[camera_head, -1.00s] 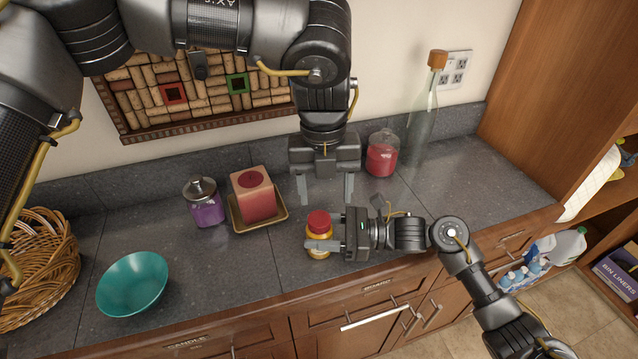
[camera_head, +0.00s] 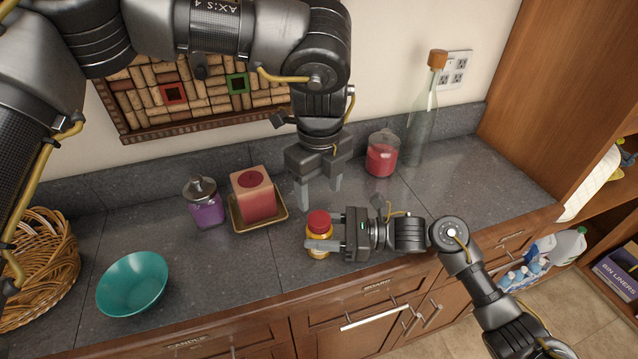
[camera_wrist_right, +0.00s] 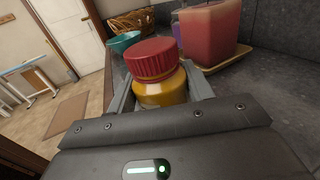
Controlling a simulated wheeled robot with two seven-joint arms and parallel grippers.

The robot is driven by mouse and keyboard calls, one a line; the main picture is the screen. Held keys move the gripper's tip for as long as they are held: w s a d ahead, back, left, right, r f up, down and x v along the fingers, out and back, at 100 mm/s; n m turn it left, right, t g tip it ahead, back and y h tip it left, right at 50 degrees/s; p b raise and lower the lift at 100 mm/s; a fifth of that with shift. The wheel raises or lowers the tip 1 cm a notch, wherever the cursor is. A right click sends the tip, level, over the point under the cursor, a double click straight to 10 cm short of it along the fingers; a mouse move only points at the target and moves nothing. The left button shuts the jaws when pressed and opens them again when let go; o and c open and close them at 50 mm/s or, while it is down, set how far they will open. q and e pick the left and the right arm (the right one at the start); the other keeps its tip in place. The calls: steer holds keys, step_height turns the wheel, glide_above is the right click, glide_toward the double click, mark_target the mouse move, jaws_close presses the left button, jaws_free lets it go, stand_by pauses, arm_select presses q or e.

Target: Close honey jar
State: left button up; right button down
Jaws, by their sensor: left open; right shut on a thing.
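The honey jar (camera_head: 319,246) is a small yellow jar with a red lid (camera_head: 319,220) on top, near the front edge of the counter. My right gripper (camera_head: 322,246) comes in from the right and is shut on the jar's body. In the right wrist view the yellow jar (camera_wrist_right: 163,92) stands between the fingers, with the red lid (camera_wrist_right: 151,60) above them; the lid looks slightly tilted there. Whether the lid is threaded down cannot be told. My left gripper (camera_head: 320,192) is open and empty, pointing down above and just behind the lid, apart from it.
A pink candle (camera_head: 254,200) on a square tray (camera_head: 275,221) and a purple jar (camera_head: 207,210) stand left of the honey jar. A red jar (camera_head: 382,160) and glass bottle (camera_head: 421,125) stand behind right. A teal bowl (camera_head: 133,284) and wicker basket (camera_head: 40,265) are farther left.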

mark_target(319, 218)
arm_select(q)
steer(key=shift+f, duration=3.6)
steer(key=c, duration=1)
steer(key=m, duration=1.3)
steer(key=shift+m, duration=0.3)
steer(key=m, duration=1.2)
steer(key=shift+f, duration=0.1)
steer(key=o, duration=1.2)
steer(key=shift+c, duration=0.2)
